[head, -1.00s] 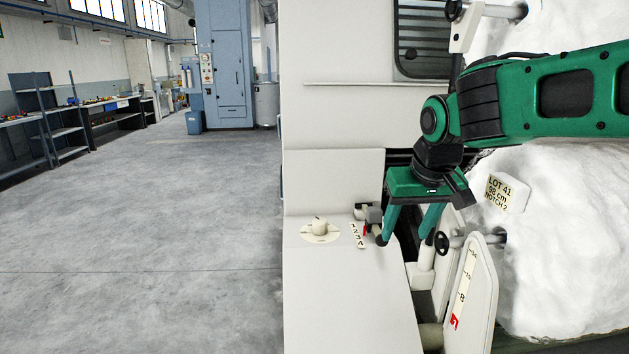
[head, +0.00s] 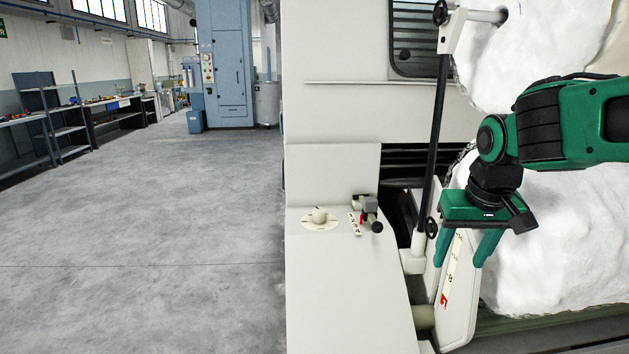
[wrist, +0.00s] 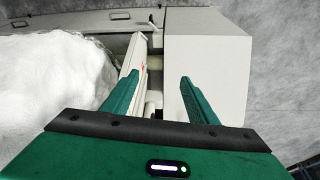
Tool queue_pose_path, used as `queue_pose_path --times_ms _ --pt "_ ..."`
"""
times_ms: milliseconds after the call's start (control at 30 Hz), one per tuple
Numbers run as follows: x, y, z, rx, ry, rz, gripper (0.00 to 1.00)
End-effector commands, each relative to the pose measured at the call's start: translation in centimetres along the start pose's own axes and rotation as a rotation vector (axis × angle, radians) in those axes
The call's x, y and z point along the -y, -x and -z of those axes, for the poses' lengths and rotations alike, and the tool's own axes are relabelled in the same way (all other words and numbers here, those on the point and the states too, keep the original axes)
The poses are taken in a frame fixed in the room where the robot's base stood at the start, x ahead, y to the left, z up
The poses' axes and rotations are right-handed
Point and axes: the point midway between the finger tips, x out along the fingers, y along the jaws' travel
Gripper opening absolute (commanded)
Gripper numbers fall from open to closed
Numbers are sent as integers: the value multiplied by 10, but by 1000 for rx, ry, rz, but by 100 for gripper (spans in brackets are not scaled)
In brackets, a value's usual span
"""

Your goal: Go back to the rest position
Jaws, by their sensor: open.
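My gripper (head: 463,260) is green, open and empty. In the head view it hangs in front of the white fibre mass (head: 555,240), above the cream plate with the scale (head: 455,290). Its two fingers also show in the wrist view (wrist: 155,97), apart, with nothing between them but the machine behind. The small lever with a black knob (head: 371,215) stands on the cream panel to the left, clear of my fingers.
A black upright bar (head: 433,150) with a cream bracket stands just left of my gripper. The cream machine housing (head: 335,165) fills the middle. Open grey floor (head: 140,240) lies to the left, with shelves (head: 52,115) and a blue cabinet (head: 224,70) farther back.

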Motion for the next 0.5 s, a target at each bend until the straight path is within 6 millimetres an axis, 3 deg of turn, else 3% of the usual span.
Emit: queue_pose_path --times_ms 167,300,500 --pt "-59 -8 -50 71 -120 -34 53" --pt "-110 -15 -118 158 -260 -55 53" --pt "-140 -22 -201 258 -411 -53 53"
